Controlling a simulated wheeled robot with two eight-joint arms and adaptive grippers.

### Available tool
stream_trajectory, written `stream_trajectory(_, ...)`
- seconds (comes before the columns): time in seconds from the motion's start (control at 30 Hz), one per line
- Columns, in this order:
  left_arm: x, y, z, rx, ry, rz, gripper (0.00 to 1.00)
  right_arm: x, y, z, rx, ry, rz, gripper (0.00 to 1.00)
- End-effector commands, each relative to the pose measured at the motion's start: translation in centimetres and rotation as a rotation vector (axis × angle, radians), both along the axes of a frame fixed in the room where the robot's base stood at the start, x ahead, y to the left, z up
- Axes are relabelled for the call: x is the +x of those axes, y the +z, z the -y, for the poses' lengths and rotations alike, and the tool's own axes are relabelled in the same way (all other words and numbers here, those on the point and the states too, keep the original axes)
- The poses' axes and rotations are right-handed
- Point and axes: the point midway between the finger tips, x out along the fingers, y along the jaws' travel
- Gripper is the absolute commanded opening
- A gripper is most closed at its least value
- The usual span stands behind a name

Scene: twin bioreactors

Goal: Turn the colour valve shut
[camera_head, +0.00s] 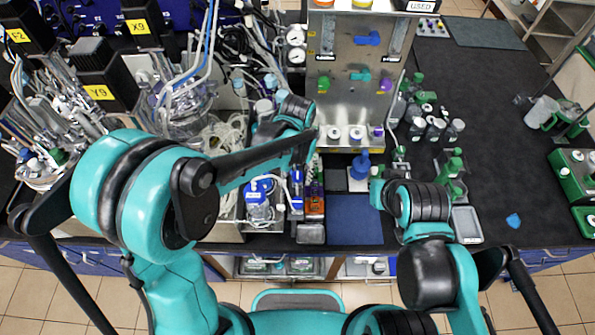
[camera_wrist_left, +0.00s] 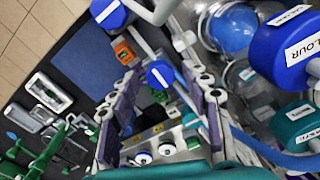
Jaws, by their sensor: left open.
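In the left wrist view a large blue cap (camera_wrist_left: 285,52) at the right edge carries a label reading "COLOUR". A blue round part (camera_wrist_left: 160,74) with a white stripe shows between and beyond my left fingertips. A similar blue part (camera_wrist_left: 108,14) is at the top left. I cannot tell which of these is the colour valve, or how far it is turned. My left gripper (camera_wrist_left: 164,84) is open, its purple-padded fingers apart; I see no contact with the blue part. In the head view my arm hides its fingers. My right gripper's fingers do not show.
An upright metal panel (camera_head: 345,104) with coloured knobs stands at the back. Glassware and tubing (camera_head: 190,95) crowd the left. A teal cap (camera_wrist_left: 300,122) is below the COLOUR cap. A blue mat (camera_head: 354,219) lies clear at the front; the black bench at right is mostly free.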

Motion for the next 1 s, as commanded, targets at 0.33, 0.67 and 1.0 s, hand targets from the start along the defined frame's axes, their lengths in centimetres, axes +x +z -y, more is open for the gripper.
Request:
stream_trajectory(0.33, 0.01, 0.03, 0.0, 0.0, 0.0, 0.0, 0.0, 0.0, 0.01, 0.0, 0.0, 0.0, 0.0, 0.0)
stream_trajectory(0.67, -0.01, 0.01, -0.01, 0.0, -0.032, 0.0, 0.0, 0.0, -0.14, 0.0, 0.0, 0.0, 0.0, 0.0)
stream_trajectory(1.0, 0.01, -0.08, -0.02, 0.0, -0.242, 0.0, 0.0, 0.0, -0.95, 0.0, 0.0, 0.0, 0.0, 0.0)
